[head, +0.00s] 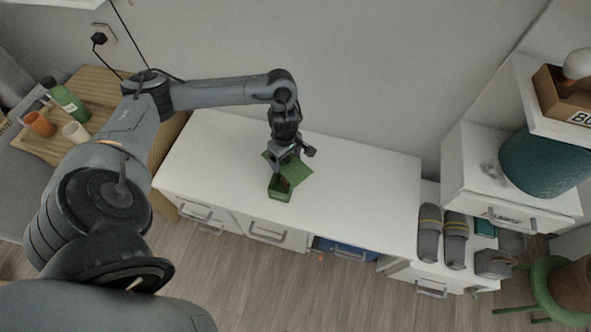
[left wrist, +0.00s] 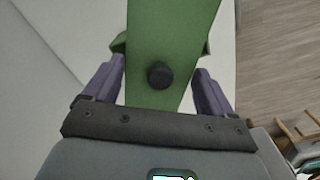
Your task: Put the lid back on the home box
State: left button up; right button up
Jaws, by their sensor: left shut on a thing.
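The home box (head: 280,193) is a small green box on the white desk top. Its top is at least partly open, and its dark inside shows. The green lid (head: 299,172) is just above and behind the box, turned at an angle to it. My left gripper (head: 284,160) is shut on the lid, over the box. In the left wrist view the lid (left wrist: 172,35) lies between the two fingers, with a dark round knob (left wrist: 160,75) on its face. The gripper hides part of the lid and box in the head view. I cannot tell whether lid and box touch. My right gripper is not in view.
The white desk top (head: 365,185) is clear to the right of the box. A wooden tray (head: 45,145) with a green bottle (head: 66,100) and cups stands at the left. Grey slippers (head: 430,235) and a white cabinet (head: 470,165) are at the right.

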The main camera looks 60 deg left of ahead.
aim_at(284, 166)
pick_arm(q)
jog(key=shift+s+a+f, duration=0.15)
jog(key=shift+s+a, duration=0.15)
jog(key=shift+a, duration=0.25)
jog(key=shift+w+a+f, duration=0.15)
jog(key=shift+w, duration=0.05)
jog(key=shift+s+f+b, duration=0.2)
jog(key=shift+f+b, duration=0.5)
jog(key=shift+f, duration=0.1)
notch_tip(284, 166, down, 2)
jog(key=shift+w+f+b, duration=0.1)
jog(key=shift+b, duration=0.7)
jog(key=shift+f+b, duration=0.8)
jog(key=shift+f, duration=0.35)
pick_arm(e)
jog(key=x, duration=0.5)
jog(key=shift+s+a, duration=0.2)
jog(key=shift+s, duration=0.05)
pick_arm(q)
jog(key=shift+b, duration=0.3)
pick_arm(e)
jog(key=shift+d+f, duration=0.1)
